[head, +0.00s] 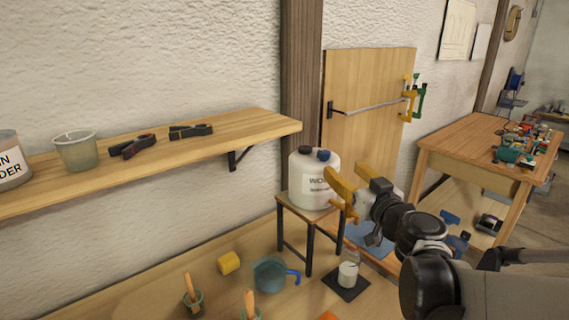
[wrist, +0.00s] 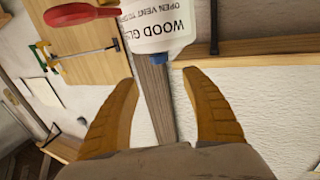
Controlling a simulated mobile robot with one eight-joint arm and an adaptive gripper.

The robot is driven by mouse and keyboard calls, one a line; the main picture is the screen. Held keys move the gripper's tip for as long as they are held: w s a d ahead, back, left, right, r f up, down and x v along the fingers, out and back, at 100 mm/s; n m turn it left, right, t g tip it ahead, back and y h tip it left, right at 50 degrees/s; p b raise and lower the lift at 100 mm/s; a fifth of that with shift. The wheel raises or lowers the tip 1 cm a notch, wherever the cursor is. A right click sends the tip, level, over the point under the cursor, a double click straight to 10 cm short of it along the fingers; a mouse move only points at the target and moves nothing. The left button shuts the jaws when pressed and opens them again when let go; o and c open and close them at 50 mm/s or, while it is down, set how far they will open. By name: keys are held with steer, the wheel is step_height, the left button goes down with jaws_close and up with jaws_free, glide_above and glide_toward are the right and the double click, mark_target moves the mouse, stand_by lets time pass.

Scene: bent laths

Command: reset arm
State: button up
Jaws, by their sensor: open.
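My gripper (head: 341,193) is open, with its yellow-brown fingers in front of the right side of a white wood glue jug (head: 307,180). The jug stands on a small stool with a wooden top and dark legs (head: 310,232). In the wrist view the two fingers (wrist: 165,110) are spread wide with nothing between them that I can tell is held. The jug (wrist: 170,22) shows beyond the fingertips, upside down in that view, with its label readable. A red-handled tool (wrist: 80,14) also shows there at the upper left.
A wall shelf (head: 250,128) holds a cup (head: 76,150), black clamps (head: 138,146) and a labelled container (head: 10,162). Below are a blue-grey pot (head: 270,275), a yellow roll (head: 229,262) and a small jar (head: 348,273). A workbench (head: 470,145) with several tools stands at the right.

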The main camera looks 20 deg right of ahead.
steer(key=s+f+m+g+h, duration=0.2)
steer(key=s+m+g+h, duration=0.25)
steer(key=s+h, duration=0.2)
steer(key=s+a+f+n+g+y+b, duration=0.1)
steer(key=s+a+f+n+g+y, duration=0.3)
steer(key=s+a+f, duration=1)
steer(key=shift+g+y, duration=1.05)
steer(key=shift+g, duration=0.2)
